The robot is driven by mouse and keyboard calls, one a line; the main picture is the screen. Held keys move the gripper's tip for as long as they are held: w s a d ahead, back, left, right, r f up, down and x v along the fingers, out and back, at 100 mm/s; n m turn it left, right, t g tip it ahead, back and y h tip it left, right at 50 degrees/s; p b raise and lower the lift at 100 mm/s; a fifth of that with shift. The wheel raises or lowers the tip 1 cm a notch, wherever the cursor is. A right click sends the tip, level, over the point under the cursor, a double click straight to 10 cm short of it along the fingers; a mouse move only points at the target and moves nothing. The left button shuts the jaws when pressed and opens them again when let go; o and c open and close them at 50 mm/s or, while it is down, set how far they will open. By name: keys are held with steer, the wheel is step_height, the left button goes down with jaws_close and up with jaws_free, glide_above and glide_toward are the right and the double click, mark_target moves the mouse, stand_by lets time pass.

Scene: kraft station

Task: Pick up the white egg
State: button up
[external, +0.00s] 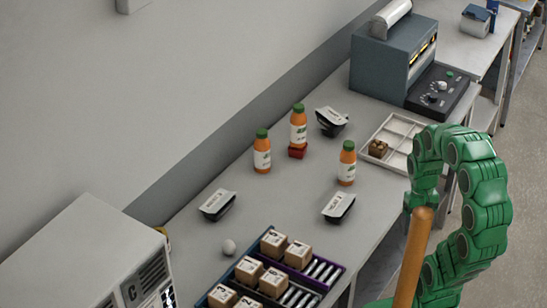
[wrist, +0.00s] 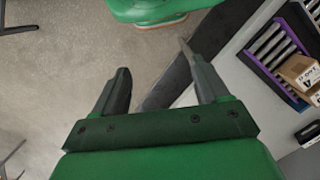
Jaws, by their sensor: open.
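In the external view my green arm arches at the right, off the table's front edge, well away from the egg; the jaws cannot be made out there.
Orange bottles (external: 262,157) and black-and-white packs (external: 217,205) stand farther back. A white divided tray (external: 394,130) and grey-blue machine (external: 394,56) are at the far end.

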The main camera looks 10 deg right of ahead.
steer(key=w+a+f+m+g+y, duration=0.1)
steer(key=w+a, duration=0.5)
steer(key=a, duration=0.6)
steer(key=w+a+f+m+g+y, duration=0.1)
steer(key=w+a+m+y, duration=0.3)
steer(key=a, duration=0.9)
steer(key=w+a+f+m+g+y, duration=0.1)
steer(key=w+a+m+g+y, duration=0.1)
steer(key=w+a, duration=0.8)
steer(key=shift+a+f+g+y, duration=0.15)
steer(key=shift+a+g+y, duration=0.5)
steer(key=shift+a, duration=0.65)
steer(key=w+a+f+m+y, duration=0.2)
steer(key=w+a+f+m, duration=0.2)
steer(key=a, duration=0.5)
glide_toward(224, 251)
steer(key=shift+s+a+f+g+y, duration=0.35)
steer(key=shift+a+f, duration=0.05)
steer(key=shift+a, duration=0.3)
steer(key=shift+s+a+f, duration=0.4)
steer(key=shift+a+f, duration=0.1)
steer(key=shift+f, duration=0.15)
steer(key=shift+x, duration=3)
